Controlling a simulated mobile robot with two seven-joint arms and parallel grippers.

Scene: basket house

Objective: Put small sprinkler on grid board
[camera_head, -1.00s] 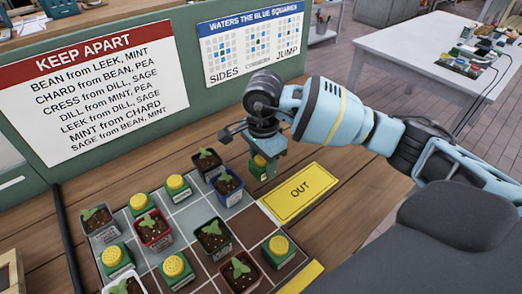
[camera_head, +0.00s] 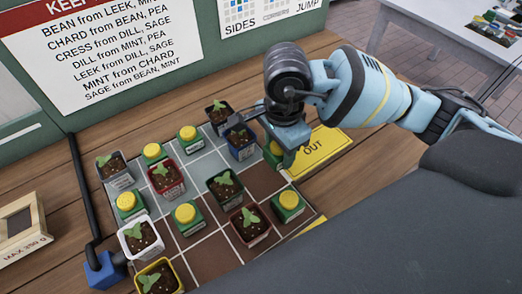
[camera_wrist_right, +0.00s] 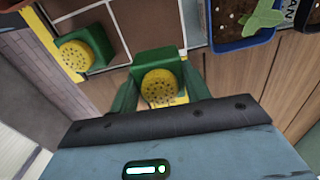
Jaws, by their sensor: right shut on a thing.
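My right gripper (camera_head: 283,150) is shut on a small sprinkler (camera_head: 274,153), which has a green body and a yellow top. It holds it at the right edge of the grid board (camera_head: 264,179), beside the yellow OUT card. I cannot tell whether it touches the surface. In the wrist view, the held sprinkler (camera_wrist_right: 158,87) sits between the green fingers, with its dotted yellow top facing the camera. Several similar sprinklers stand on the board, one (camera_head: 288,202) at its right side. My left gripper is out of view.
A blue pot (camera_head: 241,146) stands left of the held sprinkler, and a dark red pot (camera_head: 250,226) stands nearer the front. Several other seedling pots fill board cells. The OUT card (camera_head: 325,150) lies right of the board. A bare brown cell lies below the blue pot.

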